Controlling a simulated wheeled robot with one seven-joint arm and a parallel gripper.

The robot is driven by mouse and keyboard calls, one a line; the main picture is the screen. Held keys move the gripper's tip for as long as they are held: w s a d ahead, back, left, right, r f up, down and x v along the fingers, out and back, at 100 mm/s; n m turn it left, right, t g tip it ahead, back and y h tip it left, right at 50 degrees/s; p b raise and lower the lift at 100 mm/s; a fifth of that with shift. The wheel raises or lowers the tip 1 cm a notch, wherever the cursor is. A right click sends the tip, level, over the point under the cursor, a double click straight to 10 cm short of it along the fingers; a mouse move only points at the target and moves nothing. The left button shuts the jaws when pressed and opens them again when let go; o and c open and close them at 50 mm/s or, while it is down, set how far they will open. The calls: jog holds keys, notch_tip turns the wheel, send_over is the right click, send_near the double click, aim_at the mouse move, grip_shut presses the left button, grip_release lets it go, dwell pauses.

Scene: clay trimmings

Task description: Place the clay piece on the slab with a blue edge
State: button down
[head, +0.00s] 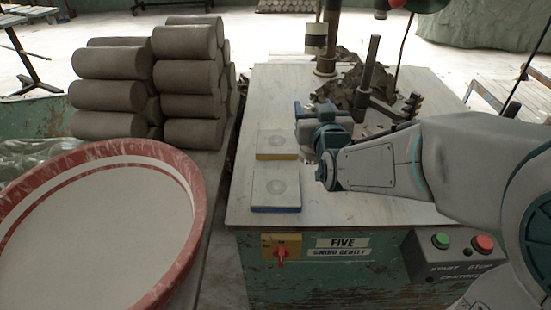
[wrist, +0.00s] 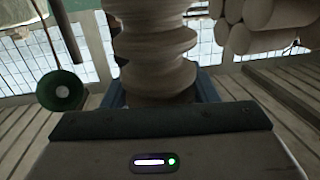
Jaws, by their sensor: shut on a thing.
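The slab with a blue edge (head: 263,205) lies on the light table top near its front left corner, with a round grey mark on its top. A similar slab with a yellow edge (head: 268,155) lies just behind it. My gripper (head: 305,125) is above the table, behind and to the right of the blue-edged slab and apart from it. In the wrist view the clay piece (wrist: 155,50), a pale brown, lumpy, ridged column, stands between blue finger parts. My gripper is shut on it. In the head view the clay piece is largely hidden by my gripper.
Dark clay trimmings (head: 352,85) and a metal post (head: 328,45) stand at the table's back. Clay rolls (head: 190,75) are stacked at the left, behind a red-rimmed basin (head: 197,195). A control box with buttons (head: 460,255) is at the table's front right.

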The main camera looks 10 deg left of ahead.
jog(key=s+a+f, duration=0.3)
jog(key=a+f, duration=0.5)
jog(key=f, duration=0.1)
jog(key=shift+s, duration=0.15)
jog(key=shift+f, duration=0.25)
jog(key=c, duration=0.6)
grip_release()
jog(key=shift+o, duration=0.2)
